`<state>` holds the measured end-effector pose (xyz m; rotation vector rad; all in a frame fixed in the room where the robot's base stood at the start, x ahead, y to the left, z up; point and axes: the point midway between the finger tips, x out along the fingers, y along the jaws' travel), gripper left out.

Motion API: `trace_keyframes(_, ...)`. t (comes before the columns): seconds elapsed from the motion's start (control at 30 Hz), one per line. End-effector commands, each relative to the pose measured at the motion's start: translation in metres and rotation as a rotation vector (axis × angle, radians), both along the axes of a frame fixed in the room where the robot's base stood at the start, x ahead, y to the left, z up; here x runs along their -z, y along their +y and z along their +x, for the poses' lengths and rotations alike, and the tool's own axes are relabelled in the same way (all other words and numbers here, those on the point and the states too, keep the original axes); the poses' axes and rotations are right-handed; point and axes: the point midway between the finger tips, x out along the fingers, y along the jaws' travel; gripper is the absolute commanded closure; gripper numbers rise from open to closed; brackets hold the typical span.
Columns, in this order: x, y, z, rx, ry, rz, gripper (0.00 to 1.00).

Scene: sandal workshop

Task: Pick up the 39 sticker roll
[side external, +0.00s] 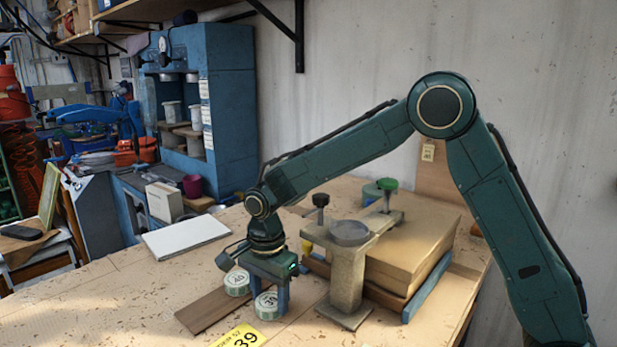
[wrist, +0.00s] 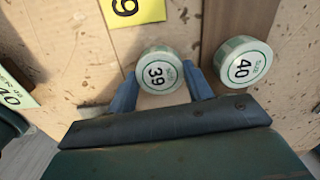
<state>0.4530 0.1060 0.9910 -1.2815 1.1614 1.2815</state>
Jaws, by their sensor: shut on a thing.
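The 39 sticker roll (wrist: 160,72) is a round white and green roll marked 39. In the wrist view it sits between the two blue fingers of my gripper (wrist: 160,88), which is shut on it. In the side view the 39 roll (side external: 267,305) is low at my gripper (side external: 268,292), close to the table; whether it touches the surface I cannot tell. The 40 roll (wrist: 243,62) lies just right of it in the wrist view and shows left of it in the side view (side external: 236,282), apart from the fingers.
A yellow 39 card (side external: 240,338) lies at the front. A metal clamp stand (side external: 347,275) and a cardboard-coloured stack (side external: 415,250) stand close on the right. A white slab (side external: 185,236) lies behind left.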

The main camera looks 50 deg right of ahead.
Motion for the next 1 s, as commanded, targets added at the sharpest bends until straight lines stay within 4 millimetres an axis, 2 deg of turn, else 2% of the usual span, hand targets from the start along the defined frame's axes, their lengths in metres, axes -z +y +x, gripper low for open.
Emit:
trace_keyframes(0.27,-0.005,0.0,0.001,0.0,-0.002,0.0,0.72)
trace_keyframes(0.47,-0.024,0.0,0.001,0.0,-0.004,0.001,0.72)
trace_keyframes(0.67,-0.057,0.0,0.001,0.0,-0.006,0.002,0.72)
trace_keyframes(1.0,-0.131,0.0,0.001,0.0,-0.005,0.001,0.72)
